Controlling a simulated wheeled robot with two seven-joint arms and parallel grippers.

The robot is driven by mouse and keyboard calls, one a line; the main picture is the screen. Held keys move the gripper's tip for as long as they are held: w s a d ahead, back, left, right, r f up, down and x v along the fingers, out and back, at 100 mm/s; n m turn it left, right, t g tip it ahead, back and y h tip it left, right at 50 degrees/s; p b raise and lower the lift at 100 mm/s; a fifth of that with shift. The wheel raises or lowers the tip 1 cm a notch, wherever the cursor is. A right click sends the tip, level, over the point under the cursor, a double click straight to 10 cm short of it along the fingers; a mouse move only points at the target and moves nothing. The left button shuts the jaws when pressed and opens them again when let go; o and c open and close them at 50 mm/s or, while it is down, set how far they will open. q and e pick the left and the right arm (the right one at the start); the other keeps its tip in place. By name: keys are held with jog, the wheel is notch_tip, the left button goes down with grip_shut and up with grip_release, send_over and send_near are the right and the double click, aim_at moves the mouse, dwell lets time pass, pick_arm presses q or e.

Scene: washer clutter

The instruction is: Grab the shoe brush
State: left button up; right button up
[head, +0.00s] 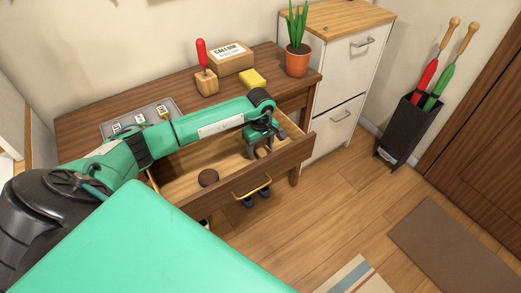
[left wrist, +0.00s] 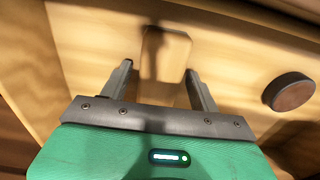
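The drawer (head: 178,176) of the desk is pulled out. My left gripper (head: 262,151) reaches into its right part and is open. In the left wrist view, its fingers (left wrist: 160,85) stand apart. Between and just beyond them lies a light wooden block with rounded corners (left wrist: 165,58), which looks like the back of the shoe brush; its underside and any bristles are hidden. A shadow falls across it, and the fingers do not visibly grip it. In the head view the gripper hides most of this spot. My right gripper is not in view.
A round brown, dark-rimmed tin (head: 208,177) lies in the drawer, right of the gripper in the wrist view (left wrist: 291,92). The drawer front (head: 235,190) has a yellow handle. On the desk stand a red-handled tool in a block (head: 206,82), a box (head: 232,58), a sponge (head: 253,80) and a plant (head: 298,60).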

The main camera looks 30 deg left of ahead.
pick_arm(q)
jog(key=c, duration=0.8)
jog(key=shift+r, duration=0.1)
